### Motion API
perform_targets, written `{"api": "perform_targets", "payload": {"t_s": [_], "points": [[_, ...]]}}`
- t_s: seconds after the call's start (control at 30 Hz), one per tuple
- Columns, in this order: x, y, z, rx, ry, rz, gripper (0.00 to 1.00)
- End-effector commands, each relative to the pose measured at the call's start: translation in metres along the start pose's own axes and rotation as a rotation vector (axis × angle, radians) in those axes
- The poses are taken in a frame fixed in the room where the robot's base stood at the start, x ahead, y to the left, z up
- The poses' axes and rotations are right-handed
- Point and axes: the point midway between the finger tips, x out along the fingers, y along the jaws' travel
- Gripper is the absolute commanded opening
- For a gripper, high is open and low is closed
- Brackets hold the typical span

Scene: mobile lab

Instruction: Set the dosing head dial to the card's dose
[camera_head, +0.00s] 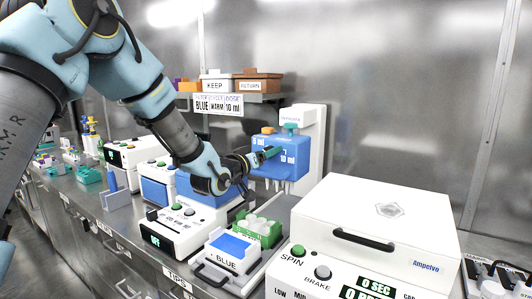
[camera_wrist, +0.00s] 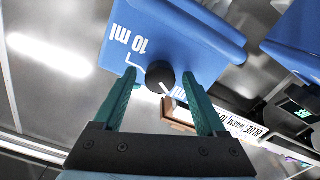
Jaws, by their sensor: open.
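The blue dosing head (camera_head: 298,171) hangs on a white stand (camera_head: 312,128) and carries white dose marks, one reading 10 ml. Its black round dial (camera_wrist: 160,75) shows in the wrist view, with white lines beside it; I cannot tell where the dial points. The dosing head (camera_wrist: 205,50) fills the top of that view. My gripper (camera_wrist: 159,74) is open, its teal fingertips on either side of the dial with gaps visible. In the head view my gripper (camera_head: 270,153) is at the dosing head's front left. The card (camera_head: 218,105) reads BLUE, WARM, 10 ml.
KEEP (camera_head: 215,84) and RETURN (camera_head: 258,84) bins sit on a shelf behind. A white centrifuge (camera_head: 375,215) stands close on the right. Below are a green tube rack (camera_head: 268,232) and a BLUE-labelled tray (camera_head: 226,262). White devices crowd the bench left of my gripper.

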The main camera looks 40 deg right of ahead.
Motion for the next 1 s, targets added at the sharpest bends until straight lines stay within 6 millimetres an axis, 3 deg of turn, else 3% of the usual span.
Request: {"api": "perform_targets", "payload": {"t_s": [0.13,0.77,1.0], "points": [[-0.0003,-0.0002,0.0002,0.0,0.0,0.0,0.73],[-0.0006,-0.0004,0.0002,0.0,0.0,-0.001,0.02],[-0.0006,-0.0005,0.0005,0.003,0.0,-0.001,0.0]]}}
